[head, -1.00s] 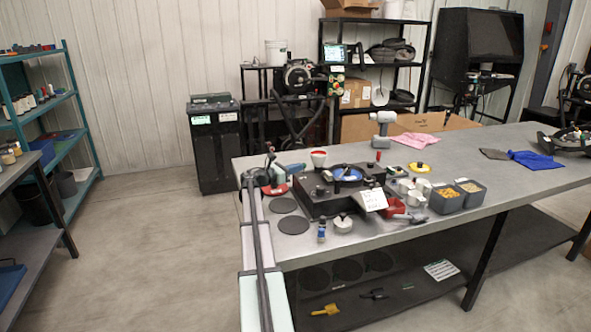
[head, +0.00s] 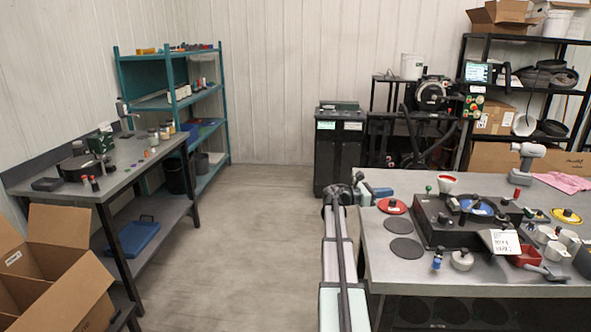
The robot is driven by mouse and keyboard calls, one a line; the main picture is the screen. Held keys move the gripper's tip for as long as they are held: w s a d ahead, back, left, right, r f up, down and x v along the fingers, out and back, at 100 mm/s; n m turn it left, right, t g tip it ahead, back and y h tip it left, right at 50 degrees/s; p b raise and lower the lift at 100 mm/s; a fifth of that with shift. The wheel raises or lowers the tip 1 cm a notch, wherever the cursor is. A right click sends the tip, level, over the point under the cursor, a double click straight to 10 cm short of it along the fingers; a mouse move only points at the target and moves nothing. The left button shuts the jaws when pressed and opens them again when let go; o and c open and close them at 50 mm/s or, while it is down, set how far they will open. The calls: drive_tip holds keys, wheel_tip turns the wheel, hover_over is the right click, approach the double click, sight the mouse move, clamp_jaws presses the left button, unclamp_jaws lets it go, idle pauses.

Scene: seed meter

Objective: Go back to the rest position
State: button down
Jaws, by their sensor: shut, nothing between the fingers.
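My arm rises from the bottom of the head view along the left side of the seed meter bench (head: 375,268). Its far end, with my gripper (head: 367,190), is over the bench's back left corner, left of the red disc (head: 392,206). My gripper is small here and its fingers are hard to make out; it is shut, with nothing seen held. It is apart from the black seed meter base (head: 436,232), which bears a blue disc (head: 477,208) and a white label card (head: 505,243).
Dark round discs (head: 407,248) lie front left on the bench, near a small blue-capped bottle (head: 437,261) and a silver knobbed part (head: 462,261). A side table (head: 130,180), teal shelf (head: 168,103) and open carton (head: 65,255) stand left. Clear floor (head: 240,240) lies between.

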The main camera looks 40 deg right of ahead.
drive_tip(key=w+a+f+m+t+y, duration=0.25)
drive_tip(key=a+f, duration=0.55)
drive_tip(key=a, duration=0.4)
drive_tip(key=w+a+f+m+t+y, duration=0.1)
drive_tip(key=w+a+f+t+y, duration=0.2)
drive_tip(key=a+f, duration=0.75)
drive_tip(key=w+a+f+m+t+y, duration=0.25)
drive_tip(key=w+a+f, duration=0.35)
drive_tip(key=a, duration=0.8)
drive_tip(key=s+a+f+m+y, duration=0.2)
drive_tip(key=s+a+f+y, duration=0.15)
drive_tip(key=a, duration=0.85)
drive_tip(key=s+a+f+m+t+y, duration=0.1)
drive_tip(key=s+a+f+m+y, duration=0.2)
drive_tip(key=a, duration=0.9)
drive_tip(key=s+a+f+m+y, duration=0.1)
drive_tip(key=s+a+f, duration=0.35)
drive_tip(key=a, duration=0.75)
drive_tip(key=s+f+g, duration=0.3)
drive_tip(key=s+f, duration=0.7)
drive_tip(key=s, duration=0.4)
drive_tip(key=s+f+g, duration=0.3)
drive_tip(key=s+f, duration=0.8)
drive_tip(key=s, duration=0.3)
drive_tip(key=shift+s+d+g, duration=0.2)
drive_tip(key=shift+s+g, duration=0.05)
drive_tip(key=shift+g, duration=0.15)
